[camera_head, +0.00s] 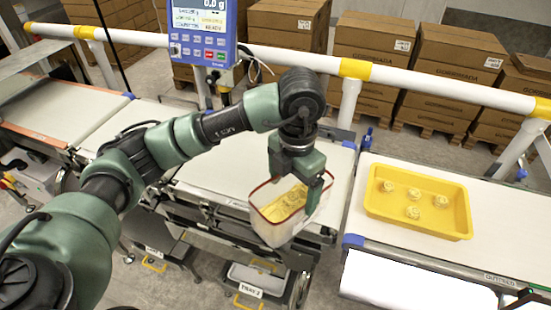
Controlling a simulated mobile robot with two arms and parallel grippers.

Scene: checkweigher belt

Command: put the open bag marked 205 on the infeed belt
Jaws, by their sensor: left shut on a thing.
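My left gripper (297,182) is shut on an open bag (272,228), pale with a red rim and yellow contents. The bag hangs mouth up, slightly tilted, in front of the middle belt's near edge on the right. No number can be read on it. Pale belt surfaces run at the left (85,115), in the middle (225,150) and at the right (350,215). I cannot tell from lettering which is the infeed belt. My right gripper is not in view.
A yellow tray (455,226) with several small pale-yellow bundles lies on the right belt. A blue display unit (203,60) stands behind the middle belt. A white rail (440,87) runs behind the belts, with stacked cartons beyond. A grey bin (258,278) is below.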

